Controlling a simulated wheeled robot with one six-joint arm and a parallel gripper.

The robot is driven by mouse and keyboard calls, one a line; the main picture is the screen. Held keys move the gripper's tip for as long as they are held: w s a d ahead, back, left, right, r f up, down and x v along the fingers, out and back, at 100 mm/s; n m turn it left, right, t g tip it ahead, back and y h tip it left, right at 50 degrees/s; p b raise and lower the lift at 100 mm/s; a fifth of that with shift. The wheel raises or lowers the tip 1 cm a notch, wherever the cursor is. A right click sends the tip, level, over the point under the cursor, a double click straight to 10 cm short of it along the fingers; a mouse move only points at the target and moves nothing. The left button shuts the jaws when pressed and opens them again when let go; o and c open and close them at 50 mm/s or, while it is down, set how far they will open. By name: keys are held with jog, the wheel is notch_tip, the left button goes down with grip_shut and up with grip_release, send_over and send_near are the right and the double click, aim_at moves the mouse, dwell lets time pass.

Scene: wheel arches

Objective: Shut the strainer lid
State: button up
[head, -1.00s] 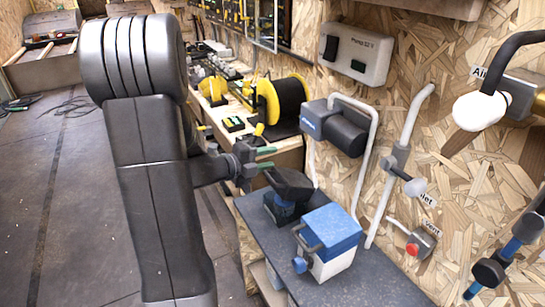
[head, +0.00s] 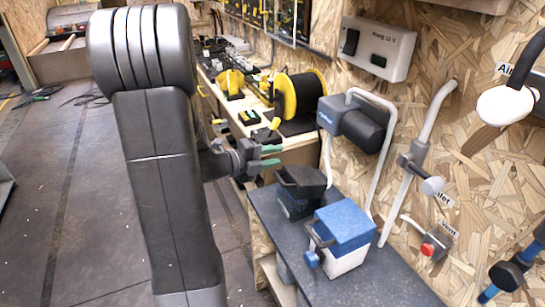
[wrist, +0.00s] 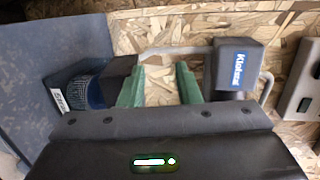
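The strainer is a small black box (head: 292,207) on the dark shelf, left of a blue-topped white box. In the head view its dark lid (head: 303,176) is on top, tilted. In the wrist view the strainer (wrist: 62,92) shows a pale label and a round grey-blue mesh. The dark lid (wrist: 121,72) stands beside the mesh, leaving it uncovered, partly hidden by a finger. My gripper (head: 271,156) is to the left of and above the lid in the head view. Its green fingers (wrist: 160,84) are apart with nothing between them. I cannot tell whether one touches the lid.
The blue-topped white box (head: 343,239) stands close to the strainer. A dark pump (head: 352,128) and pale pipes (head: 404,190) are on the chipboard wall behind. A workbench with a yellow reel (head: 290,97) lies beyond. Open floor (head: 75,220) is at left.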

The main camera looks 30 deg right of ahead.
jog(key=c, duration=0.4)
jog(key=shift+a+r+n+p, duration=0.2)
jog(key=shift+n+p, duration=0.1)
grip_shut()
jog(key=s+a+r+n+g+y+p, duration=0.1)
jog(key=s+a+r+n+p, duration=0.2)
jog(key=a+n+p, duration=0.4)
jog(key=s+a+r+n+g+y+p, duration=0.15)
jog(key=a+r+n+p, duration=0.25)
jog(key=n, duration=0.5)
jog(key=b, duration=0.2)
send_near(297, 181)
jog(key=w+d+r, duration=0.3)
jog(key=d, duration=0.1)
jog(key=shift+t+h, duration=0.25)
jog(key=shift+h, duration=0.1)
jog(key=shift+a+f+b, duration=0.2)
jog(key=shift+a+f, duration=0.05)
jog(key=shift+f, duration=0.8)
jog(key=shift+a+f+b, duration=0.2)
jog(key=shift+a+f, duration=0.1)
jog(key=shift+f, duration=0.8)
